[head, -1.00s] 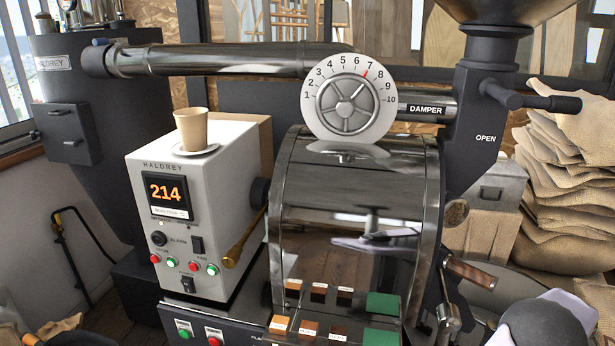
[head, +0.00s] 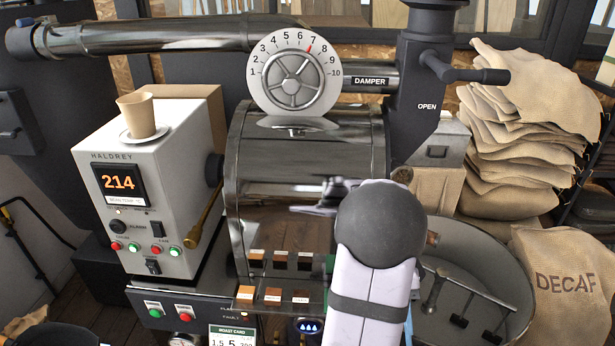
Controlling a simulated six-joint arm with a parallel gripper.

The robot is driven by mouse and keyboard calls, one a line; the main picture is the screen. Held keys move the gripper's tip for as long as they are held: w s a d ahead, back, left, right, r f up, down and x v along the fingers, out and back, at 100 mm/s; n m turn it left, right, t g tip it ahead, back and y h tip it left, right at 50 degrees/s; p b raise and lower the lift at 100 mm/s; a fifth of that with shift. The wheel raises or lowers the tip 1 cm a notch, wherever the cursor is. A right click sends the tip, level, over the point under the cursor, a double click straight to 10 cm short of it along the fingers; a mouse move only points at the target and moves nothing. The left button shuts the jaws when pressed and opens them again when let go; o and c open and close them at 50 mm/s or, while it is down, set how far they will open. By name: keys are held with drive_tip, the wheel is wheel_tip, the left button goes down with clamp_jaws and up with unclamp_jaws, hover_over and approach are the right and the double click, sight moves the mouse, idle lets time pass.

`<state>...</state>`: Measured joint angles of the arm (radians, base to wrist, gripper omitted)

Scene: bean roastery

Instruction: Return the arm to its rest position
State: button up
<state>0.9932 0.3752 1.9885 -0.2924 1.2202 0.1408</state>
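My arm rises from the lower right of the head view, with a white link and a dark rounded joint. My gripper (head: 300,198) is a small dark shape just left of that joint, in front of the roaster drum (head: 275,165). Its fingers point left and are blurred, so I cannot tell whether they are open or shut. I see nothing held in it. The joint and link hide part of the drum front and the cooling tray's left side.
A control box (head: 140,185) reading 214 stands at left, with a paper cup (head: 137,114) on a saucer on top. The damper dial (head: 292,68) is above the drum. The round cooling tray (head: 505,270), a DECAF sack (head: 568,285) and stacked sacks (head: 520,130) are at right.

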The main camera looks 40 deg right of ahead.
drive_tip(key=w+a+n+t+h, duration=0.25)
drive_tip(key=w+a+n, duration=0.35)
drive_tip(key=w+a, duration=0.6)
drive_tip(key=a+f+n+t, duration=0.1)
drive_tip(key=a+n+t, duration=0.2)
drive_tip(key=a, duration=1.2)
drive_tip(key=shift+w+f+n+b, duration=0.25)
drive_tip(key=shift+f+n+b, duration=0.15)
drive_tip(key=shift+n, duration=0.7)
